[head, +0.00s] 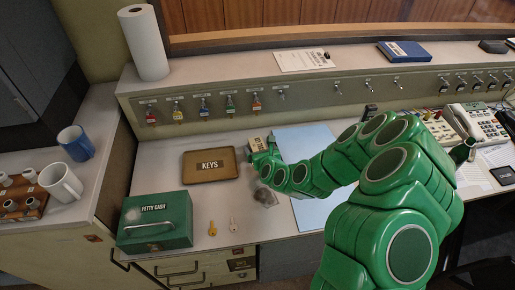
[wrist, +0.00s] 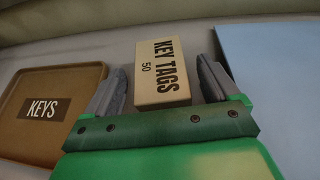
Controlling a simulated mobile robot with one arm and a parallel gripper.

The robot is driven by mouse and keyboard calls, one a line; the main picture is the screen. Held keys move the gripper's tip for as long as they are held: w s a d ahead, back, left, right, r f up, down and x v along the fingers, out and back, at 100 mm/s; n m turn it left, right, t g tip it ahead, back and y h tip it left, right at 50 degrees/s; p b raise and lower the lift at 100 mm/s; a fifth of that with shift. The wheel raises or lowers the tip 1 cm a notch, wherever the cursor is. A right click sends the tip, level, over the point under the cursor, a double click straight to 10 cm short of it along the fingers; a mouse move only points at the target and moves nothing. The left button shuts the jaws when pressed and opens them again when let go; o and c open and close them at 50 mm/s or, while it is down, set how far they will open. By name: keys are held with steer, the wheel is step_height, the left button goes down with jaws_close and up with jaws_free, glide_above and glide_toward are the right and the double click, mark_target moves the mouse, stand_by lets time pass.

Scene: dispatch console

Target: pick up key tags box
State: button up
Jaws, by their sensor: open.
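The key tags box (wrist: 161,72) is a small tan box with dark lettering that reads "KEY TAGS 50". In the wrist view it sits between the two grey fingers of my gripper (wrist: 160,90), which is open. A gap shows on the right side of the box and a gap on the left, so the fingers look apart from it. In the head view the box (head: 256,144) stands on the desk between the keys tray and the blue sheet, and my gripper (head: 264,156) is right at it, partly hiding it.
A brown tray labelled "KEYS" (head: 190,177) lies left of the box. A light blue sheet (head: 300,137) lies to the right. A green petty cash box (head: 155,240) and two loose keys (head: 212,229) are nearer the front. A raised panel with hanging keys (head: 204,107) stands behind.

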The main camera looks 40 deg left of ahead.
steer(key=shift+x, duration=1.15)
steer(key=c, duration=1.1)
steer(key=shift+r, duration=0.1)
